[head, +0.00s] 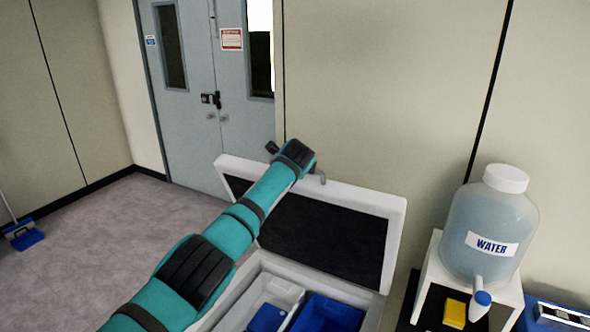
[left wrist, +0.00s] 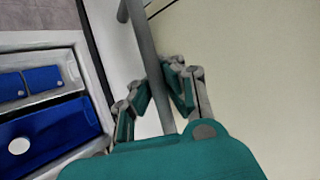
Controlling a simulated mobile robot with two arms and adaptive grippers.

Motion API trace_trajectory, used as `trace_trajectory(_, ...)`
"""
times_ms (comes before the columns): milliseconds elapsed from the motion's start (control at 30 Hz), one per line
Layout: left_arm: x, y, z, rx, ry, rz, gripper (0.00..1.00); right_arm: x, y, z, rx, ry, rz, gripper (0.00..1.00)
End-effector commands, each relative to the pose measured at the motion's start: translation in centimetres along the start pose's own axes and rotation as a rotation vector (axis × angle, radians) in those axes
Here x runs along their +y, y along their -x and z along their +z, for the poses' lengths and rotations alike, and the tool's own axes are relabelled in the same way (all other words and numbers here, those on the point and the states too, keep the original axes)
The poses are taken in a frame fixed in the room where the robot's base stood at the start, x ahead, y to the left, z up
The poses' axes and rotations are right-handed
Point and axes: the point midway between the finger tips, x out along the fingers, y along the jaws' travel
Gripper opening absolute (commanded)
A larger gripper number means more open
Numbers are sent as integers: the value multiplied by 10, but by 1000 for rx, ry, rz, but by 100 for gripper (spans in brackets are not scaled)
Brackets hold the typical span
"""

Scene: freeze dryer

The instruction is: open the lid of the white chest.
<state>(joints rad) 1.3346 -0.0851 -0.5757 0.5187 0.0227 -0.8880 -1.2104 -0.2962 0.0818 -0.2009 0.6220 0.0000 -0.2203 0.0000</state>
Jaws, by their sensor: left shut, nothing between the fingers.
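The white chest (head: 237,295) stands at the lower middle of the head view. Its lid (head: 355,195) is raised, with the dark inner face showing, and the inside of the chest is in sight. My left arm reaches across the chest to the lid's upper edge. My left gripper (head: 318,176) is at that edge, mostly hidden behind the wrist. In the left wrist view my left gripper (left wrist: 155,85) is shut and empty. A grey bar shows in line with its fingers; its depth is unclear. My right gripper is in neither view.
Blue containers (head: 328,314) lie inside the chest. A water jug (head: 490,225) stands on a white stand (head: 508,297) at right, with a yellow block (head: 454,313) below. A wall is close behind the lid.

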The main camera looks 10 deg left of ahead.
Motion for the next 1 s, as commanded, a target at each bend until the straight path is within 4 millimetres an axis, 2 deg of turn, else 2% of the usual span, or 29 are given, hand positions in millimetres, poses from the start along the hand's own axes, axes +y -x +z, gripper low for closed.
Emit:
trace_trajectory(167, -6, 3, 0, 2, -1, -7, 0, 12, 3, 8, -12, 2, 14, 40)
trace_trajectory(467, -7, 3, 0, 1, -1, -10, 0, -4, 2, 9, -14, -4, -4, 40)
trace_trajectory(733, -5, 3, 0, 1, -1, -7, 34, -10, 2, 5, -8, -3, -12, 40)
trace_trajectory(933, -3, 2, 0, 1, -1, -3, 36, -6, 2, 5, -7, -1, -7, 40)
trace_trajectory(1000, -3, 2, 0, 1, -1, -3, 36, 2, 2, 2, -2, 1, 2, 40)
